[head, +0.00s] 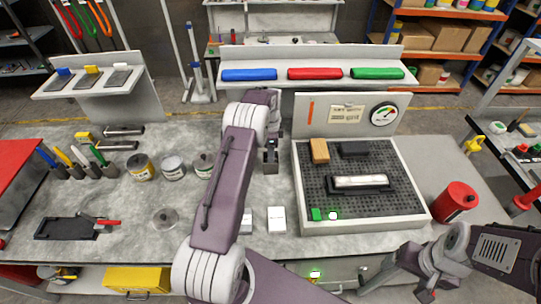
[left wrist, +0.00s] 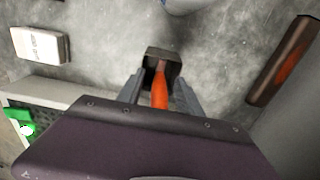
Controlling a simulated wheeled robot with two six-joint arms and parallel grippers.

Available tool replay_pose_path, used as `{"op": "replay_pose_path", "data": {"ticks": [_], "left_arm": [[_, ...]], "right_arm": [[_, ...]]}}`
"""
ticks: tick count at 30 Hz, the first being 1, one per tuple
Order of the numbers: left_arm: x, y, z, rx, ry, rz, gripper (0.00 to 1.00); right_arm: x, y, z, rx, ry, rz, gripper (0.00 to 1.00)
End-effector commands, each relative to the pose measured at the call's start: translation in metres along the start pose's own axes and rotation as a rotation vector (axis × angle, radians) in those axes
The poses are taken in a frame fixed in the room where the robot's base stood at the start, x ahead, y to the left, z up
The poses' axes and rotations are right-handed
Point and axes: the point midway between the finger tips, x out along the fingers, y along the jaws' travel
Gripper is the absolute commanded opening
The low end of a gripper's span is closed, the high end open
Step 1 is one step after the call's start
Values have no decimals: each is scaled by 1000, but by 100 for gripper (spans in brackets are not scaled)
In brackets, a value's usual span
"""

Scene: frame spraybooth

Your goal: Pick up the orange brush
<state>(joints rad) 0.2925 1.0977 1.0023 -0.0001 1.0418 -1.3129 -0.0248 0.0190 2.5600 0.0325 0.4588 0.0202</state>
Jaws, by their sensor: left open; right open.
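The orange brush (left wrist: 160,92) shows in the left wrist view, its orange handle pointing toward the camera between my left gripper's fingers. Its far end meets a small dark block-like holder (left wrist: 163,57). My left gripper (left wrist: 161,86) is open, with a finger on each side of the handle; I cannot tell whether either touches it. In the head view my left gripper (head: 270,163) points down over the bench, left of the perforated tray, and the brush is hidden there. My right gripper (head: 426,292) is open and empty at the lower right, in front of the bench.
The perforated tray (head: 425,208) with a metal bar and blocks stands right of my left gripper. White boxes (head: 277,220) lie near the bench front. Cans (head: 173,168) and brushes in holders (head: 98,157) stand left. A red can (head: 455,202) stands right.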

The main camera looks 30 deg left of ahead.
Motion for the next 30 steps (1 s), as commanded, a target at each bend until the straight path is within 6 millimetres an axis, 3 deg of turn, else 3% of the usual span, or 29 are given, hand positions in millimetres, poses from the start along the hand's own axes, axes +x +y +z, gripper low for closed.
{"op": "replay_pose_path", "data": {"ticks": [1, 6, 17, 24, 30], "left_arm": [[0, 0, 0, 0, 0, 0, 42], [0, 0, 0, 0, 0, 0, 0], [-8, -1, 0, 0, 1, -4, 0], [-65, -2, -1, 0, 2, -6, 0], [-97, -1, 0, 0, 1, -2, 0]], "right_arm": [[0, 0, 0, 0, 0, 0, 78], [0, 0, 0, 0, 0, 0, 78], [3, 0, 0, 0, 0, 0, 78], [13, 0, 1, 0, 0, 0, 78], [14, 0, 2, 0, 0, 0, 78]]}}
